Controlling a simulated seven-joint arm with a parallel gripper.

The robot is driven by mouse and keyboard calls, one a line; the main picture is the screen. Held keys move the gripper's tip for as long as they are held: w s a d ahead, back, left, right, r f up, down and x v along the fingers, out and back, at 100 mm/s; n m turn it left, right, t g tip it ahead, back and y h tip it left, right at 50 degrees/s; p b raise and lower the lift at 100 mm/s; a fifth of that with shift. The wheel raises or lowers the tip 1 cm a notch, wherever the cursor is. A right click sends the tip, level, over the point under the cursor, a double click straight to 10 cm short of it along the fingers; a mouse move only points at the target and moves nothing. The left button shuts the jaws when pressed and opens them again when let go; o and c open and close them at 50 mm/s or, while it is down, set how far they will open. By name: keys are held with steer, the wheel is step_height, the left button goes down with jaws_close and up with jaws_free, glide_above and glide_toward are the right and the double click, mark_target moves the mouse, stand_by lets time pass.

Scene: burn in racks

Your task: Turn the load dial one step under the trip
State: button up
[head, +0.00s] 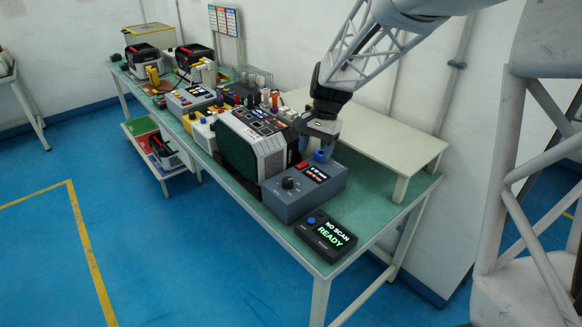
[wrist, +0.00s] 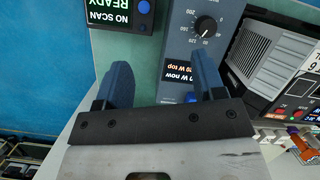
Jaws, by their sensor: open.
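My gripper (head: 322,150) is above the back of the box, open and empty. In the wrist view my gripper's blue fingers (wrist: 160,80) are apart, the right one just below the dial.
A black scanner box reading "NO SCAN READY" (head: 326,236) stands at the front right of the green bench. A large grey-and-green unit (head: 252,143) stands left of the dial box. A cream raised shelf (head: 390,143) stands behind my gripper.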

steer(key=m+g, duration=0.1)
steer(key=g, duration=0.1)
glide_toward(287, 180)
steer(key=f, duration=0.1)
steer(key=shift+s+f, duration=0.1)
steer(key=shift+s, duration=0.25)
steer(key=shift+t, duration=0.3)
steer(key=shift+x, duration=3.95)
steer(key=c, duration=0.9)
